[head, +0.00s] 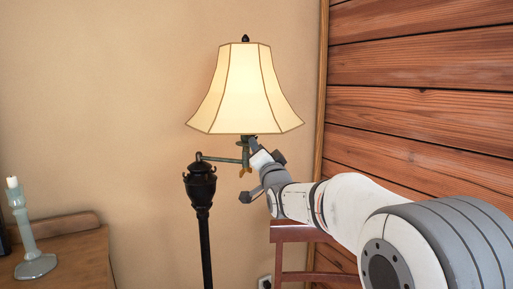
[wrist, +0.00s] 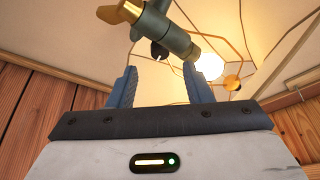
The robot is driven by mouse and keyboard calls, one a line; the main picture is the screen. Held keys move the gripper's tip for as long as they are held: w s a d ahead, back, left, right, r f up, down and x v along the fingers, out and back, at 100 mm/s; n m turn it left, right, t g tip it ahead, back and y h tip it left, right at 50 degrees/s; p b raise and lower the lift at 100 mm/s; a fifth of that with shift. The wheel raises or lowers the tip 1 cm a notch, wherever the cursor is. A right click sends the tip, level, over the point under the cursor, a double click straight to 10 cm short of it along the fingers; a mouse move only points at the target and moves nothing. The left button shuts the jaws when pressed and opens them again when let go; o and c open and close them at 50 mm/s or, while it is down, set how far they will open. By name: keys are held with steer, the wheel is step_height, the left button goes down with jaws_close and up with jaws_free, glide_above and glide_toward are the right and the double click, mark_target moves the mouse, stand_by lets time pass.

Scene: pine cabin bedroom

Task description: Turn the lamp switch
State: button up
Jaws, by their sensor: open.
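The floor lamp's cream shade (head: 245,90) is lit, on a dark post (head: 202,190) with a side arm under the shade. In the wrist view I look up into the shade, where the bulb (wrist: 209,66) glows beside a grey-green socket stem (wrist: 170,30) with a brass end (wrist: 118,12). A small dark knob (wrist: 158,50) on the stem looks like the switch. My gripper (wrist: 160,78) is open, its two blue-grey fingers pointing up, with the knob between and just beyond the tips in the picture. Whether they touch is unclear. In the head view my gripper (head: 254,146) is just below the shade, partly hiding the stem.
A wooden desk (head: 70,262) with a candle holder (head: 32,245) stands at the left. A reddish wooden chair (head: 300,236) is behind my arm. A plank wall (head: 420,90) lies to the right, and a plain beige wall is behind the lamp.

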steer(key=shift+v, duration=1)
